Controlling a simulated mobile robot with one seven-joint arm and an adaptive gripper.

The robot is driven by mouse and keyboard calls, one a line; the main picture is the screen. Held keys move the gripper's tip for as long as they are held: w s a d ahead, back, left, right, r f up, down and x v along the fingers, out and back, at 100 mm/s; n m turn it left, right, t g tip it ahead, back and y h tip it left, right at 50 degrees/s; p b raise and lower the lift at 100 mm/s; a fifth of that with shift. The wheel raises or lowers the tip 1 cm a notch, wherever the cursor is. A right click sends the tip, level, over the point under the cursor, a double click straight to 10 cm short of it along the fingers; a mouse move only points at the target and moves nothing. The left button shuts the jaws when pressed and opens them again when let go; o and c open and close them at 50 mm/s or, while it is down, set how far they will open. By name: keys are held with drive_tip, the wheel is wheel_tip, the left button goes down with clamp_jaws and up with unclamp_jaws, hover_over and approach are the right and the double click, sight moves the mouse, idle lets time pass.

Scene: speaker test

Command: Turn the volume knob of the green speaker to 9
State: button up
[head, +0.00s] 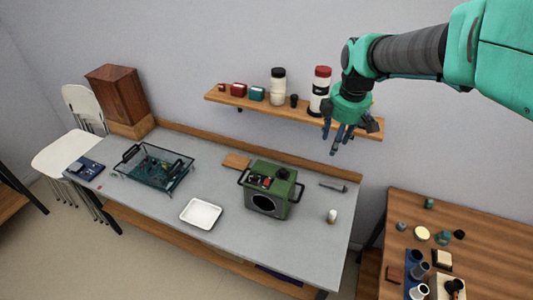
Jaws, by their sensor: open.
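The green speaker (271,190) stands upright on the grey workbench, right of the bench's middle. It has a dark round cone on its front, handles at its sides, and small red and black controls on its upper part. The volume knob cannot be made out for certain, and no scale or number is readable. My gripper (336,150) is open and empty. It hangs in the air in front of the wall shelf, up and to the right of the speaker, apart from it, with its fingers pointing down.
A wall shelf (222,99) with jars and small boxes runs close behind my gripper. On the bench (228,238) are a white tray (201,213), a wire-framed circuit board (154,168) and a small white bottle (332,216). A cluttered wooden table (501,230) stands at right.

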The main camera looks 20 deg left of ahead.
drive_tip(key=w+a+f+n+g+p, duration=0.1)
drive_tip(key=w+a+f+n+p, duration=0.2)
drive_tip(key=a, duration=0.5)
drive_tip(key=w+a+f+n+p, duration=0.2)
drive_tip(key=a+f+n, duration=0.2)
drive_tip(key=a, duration=0.3)
drive_tip(key=n+g+h+p, duration=0.1)
drive_tip(key=n+p, duration=0.4)
drive_tip(key=n, duration=0.2)
hover_over(255, 175)
wheel_tip(255, 175, down, 12)
drive_tip(key=shift+r, duration=0.1)
wheel_tip(255, 175, down, 14)
drive_tip(key=shift+r+p, duration=0.1)
drive_tip(key=shift+p, duration=0.4)
clamp_jaws()
